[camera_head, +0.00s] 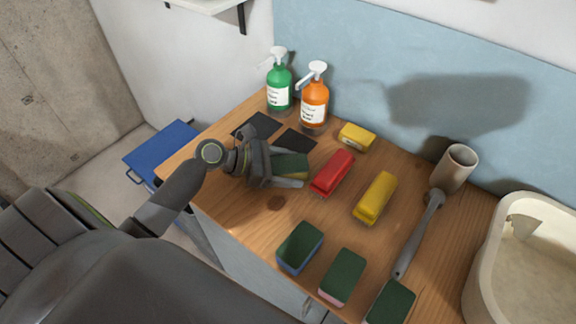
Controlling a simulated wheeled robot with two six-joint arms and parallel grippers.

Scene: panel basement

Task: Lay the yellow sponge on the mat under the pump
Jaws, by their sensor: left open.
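The sponge with a dark green top and a yellowish lower edge (291,166) lies on the wooden counter. My left gripper (289,172) is open, with its fingers around or beside this sponge; the view does not show whether they touch it. Two dark square mats lie behind the gripper: a left mat (262,122) in front of the green pump bottle (279,88) and a right mat (297,140) in front of the orange pump bottle (314,101). Both mats look bare on top. My arm and gripper partly cover the left mat's near edge. My right gripper is not in view.
A small yellow block (357,137), a red brush-like block (333,172) and a yellow one (375,198) lie to the right. Green-topped sponges (300,246) line the front edge. A grey-handled tool (418,236), beige cup (459,166) and basin (491,270) are farther right.

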